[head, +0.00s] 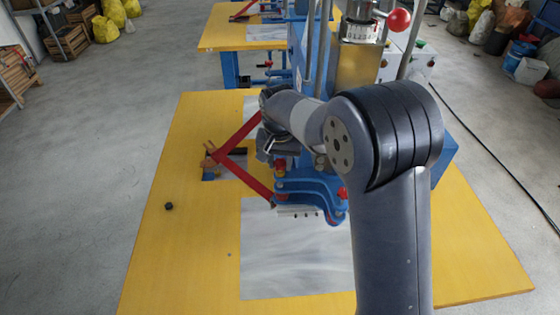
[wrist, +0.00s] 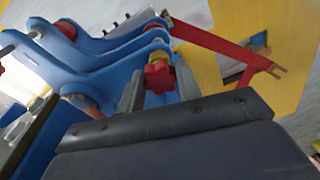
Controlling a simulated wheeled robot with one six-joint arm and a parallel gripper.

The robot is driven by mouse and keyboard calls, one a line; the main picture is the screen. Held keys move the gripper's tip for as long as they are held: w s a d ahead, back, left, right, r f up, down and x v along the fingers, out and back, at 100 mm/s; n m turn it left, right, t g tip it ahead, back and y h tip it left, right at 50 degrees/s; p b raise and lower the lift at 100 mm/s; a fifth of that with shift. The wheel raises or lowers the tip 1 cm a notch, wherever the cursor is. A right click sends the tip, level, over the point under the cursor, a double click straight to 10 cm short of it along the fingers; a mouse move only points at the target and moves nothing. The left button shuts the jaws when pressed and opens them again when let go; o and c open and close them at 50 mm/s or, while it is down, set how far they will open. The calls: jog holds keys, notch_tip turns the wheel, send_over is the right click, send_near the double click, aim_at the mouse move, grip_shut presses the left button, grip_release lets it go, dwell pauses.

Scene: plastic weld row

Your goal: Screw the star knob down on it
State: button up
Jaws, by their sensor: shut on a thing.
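A red star knob (wrist: 158,77) sits between the two fingers of my gripper (wrist: 161,84) in the wrist view, and the gripper is shut on it. The knob is close above the blue bracket arms (wrist: 100,62) of the welding machine, beside a yellowish metal part. I cannot tell whether its stud is seated in a thread. In the head view the blue bracket (head: 312,190) is partly behind my arm, and my fingertips and the held knob are not clearly visible. Another red knob (head: 342,193) is on the bracket's right end.
A red lever linkage (head: 240,140) reaches left from the bracket over the yellow table (head: 190,260). A grey sheet (head: 285,265) lies in front. A small black piece (head: 168,206) lies on the left. The table's left front is mostly clear. A red ball handle (head: 399,20) stands above.

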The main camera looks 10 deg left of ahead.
jog(key=shift+c, duration=1)
jog(key=m, duration=0.3)
jog(key=shift+m, duration=0.4)
jog(key=m+h, duration=0.1)
jog(key=m, duration=0.5)
jog(key=shift+w+p, duration=0.1)
jog(key=shift+p, duration=0.3)
jog(key=m+g, duration=0.1)
jog(key=m, duration=0.3)
jog(key=shift+a+m, duration=0.1)
jog(key=shift+m, duration=0.3)
jog(key=m, duration=0.5)
jog(key=shift+g+p, duration=0.3)
jog(key=shift+p, duration=0.1)
jog(key=o, duration=1)
jog(key=shift+c, duration=0.2)
